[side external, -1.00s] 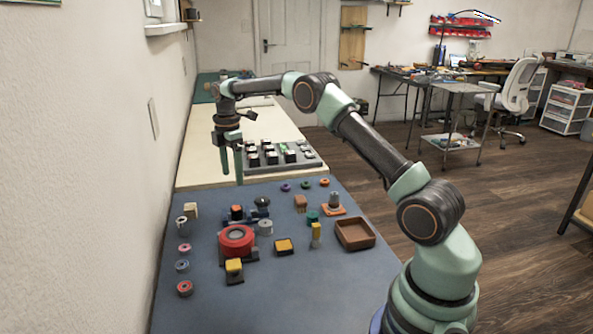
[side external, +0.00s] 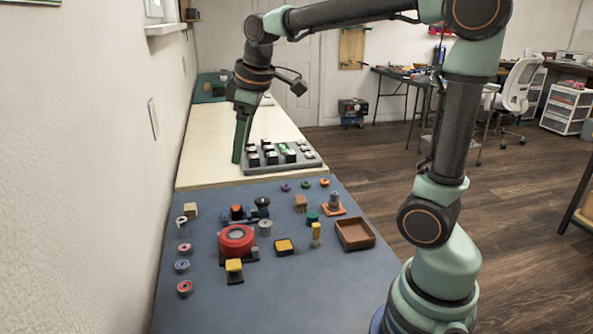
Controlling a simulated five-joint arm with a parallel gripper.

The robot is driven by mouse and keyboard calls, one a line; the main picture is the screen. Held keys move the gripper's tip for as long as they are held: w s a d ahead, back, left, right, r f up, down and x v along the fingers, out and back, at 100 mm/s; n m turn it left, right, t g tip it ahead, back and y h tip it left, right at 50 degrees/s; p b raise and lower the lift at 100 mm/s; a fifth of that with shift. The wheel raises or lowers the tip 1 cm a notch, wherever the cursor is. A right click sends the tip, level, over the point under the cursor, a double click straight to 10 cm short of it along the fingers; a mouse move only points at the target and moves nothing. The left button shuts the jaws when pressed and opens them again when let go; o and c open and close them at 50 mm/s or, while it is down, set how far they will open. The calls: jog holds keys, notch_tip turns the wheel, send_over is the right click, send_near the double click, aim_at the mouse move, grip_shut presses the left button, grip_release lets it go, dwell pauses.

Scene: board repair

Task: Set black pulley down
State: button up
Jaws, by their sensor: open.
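A small dark spool-like part, which looks like the black pulley (side external: 262,201), sits on the blue-grey mat (side external: 340,290) near its back middle. It is too small to make out in detail. My gripper (side external: 238,158) points down at the left of the grey tray, over or beside the pale wooden bench top, behind the dark part and apart from it. Its fingers are open and overlap from this side. I see nothing held between them.
A red round part (side external: 237,240) is at the mat's middle, with yellow-topped blocks and small rings around it. A brown open tray (side external: 355,234) is at the right. A grey tray (side external: 300,166) with several black-and-white parts stands behind. The front of the mat is clear.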

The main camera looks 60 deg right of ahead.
jog(key=s+a+f+m+t, duration=0.1)
jog(key=s+a+f+m, duration=0.1)
jog(key=s, duration=0.3)
jog(key=s+a+f+m+t, duration=0.1)
jog(key=s+a+f+m, duration=0.1)
jog(key=s, duration=0.4)
jog(key=shift+s+m, duration=0.15)
jog(key=shift+m, duration=0.55)
jog(key=shift+r, duration=0.1)
